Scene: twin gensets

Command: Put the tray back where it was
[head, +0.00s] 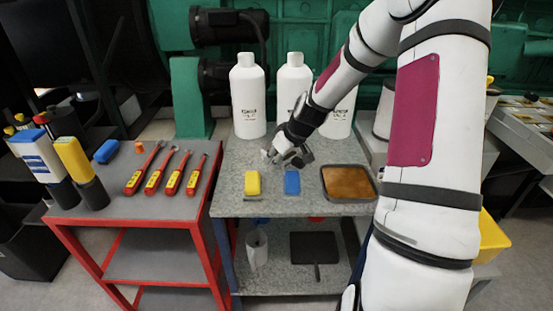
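A dark-rimmed tray (350,199) with a brown inside lies flat on the right part of the grey speckled table top (225,195). My gripper (279,160) is above the back middle of this table, left of the tray and apart from it. It is small and partly covered by its own wrist, so I cannot tell whether its fingers are open or shut. A flat black pan-like thing (314,246) with a handle lies on the shelf below.
A yellow block (253,183) and a blue block (292,183) sit near the table's front. White bottles (248,95) stand along the back. A red-framed cart (120,205) with several red tools is at the left. A white cup-like thing (257,250) stands on the lower shelf.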

